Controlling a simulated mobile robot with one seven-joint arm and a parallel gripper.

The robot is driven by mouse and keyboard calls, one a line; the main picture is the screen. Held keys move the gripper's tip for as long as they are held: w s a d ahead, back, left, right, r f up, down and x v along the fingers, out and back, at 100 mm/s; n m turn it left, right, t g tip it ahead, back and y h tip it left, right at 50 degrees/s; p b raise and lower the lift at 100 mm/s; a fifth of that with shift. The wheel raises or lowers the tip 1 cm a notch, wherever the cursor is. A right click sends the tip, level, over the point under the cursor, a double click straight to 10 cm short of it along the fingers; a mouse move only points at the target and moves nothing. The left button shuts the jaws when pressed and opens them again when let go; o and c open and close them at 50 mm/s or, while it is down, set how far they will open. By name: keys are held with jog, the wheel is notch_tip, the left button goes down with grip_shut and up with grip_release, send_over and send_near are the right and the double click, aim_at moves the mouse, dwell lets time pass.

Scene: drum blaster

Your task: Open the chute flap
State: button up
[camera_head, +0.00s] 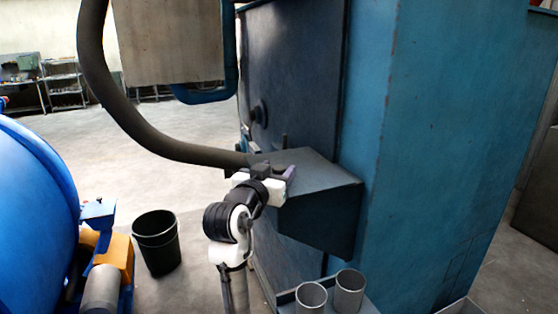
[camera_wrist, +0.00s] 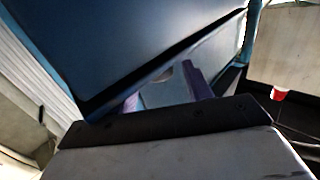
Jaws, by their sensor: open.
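A dark blue-grey chute box (camera_head: 318,215) juts from the side of the tall blue machine in the head view. My gripper (camera_head: 268,172) is at the box's upper left edge, with a purple finger by its top. In the wrist view, a dark blue panel (camera_wrist: 110,45), which looks like the flap or lid, fills the upper left. My gripper's purple fingers (camera_wrist: 164,92) are apart near the panel's lower edge, and the left one is partly hidden. A small pale piece (camera_wrist: 163,74) shows between them. I cannot tell whether the fingers touch the panel. A gap shows under its right edge.
A thick dark hose (camera_head: 140,125) runs down to the box just behind my gripper. Two grey cylinders (camera_head: 349,291) stand below the box. A black bin (camera_head: 157,240) and a blue drum (camera_head: 35,215) are on the left. The floor behind the bin is clear.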

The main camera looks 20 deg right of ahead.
jog(key=shift+x, duration=1)
grip_shut()
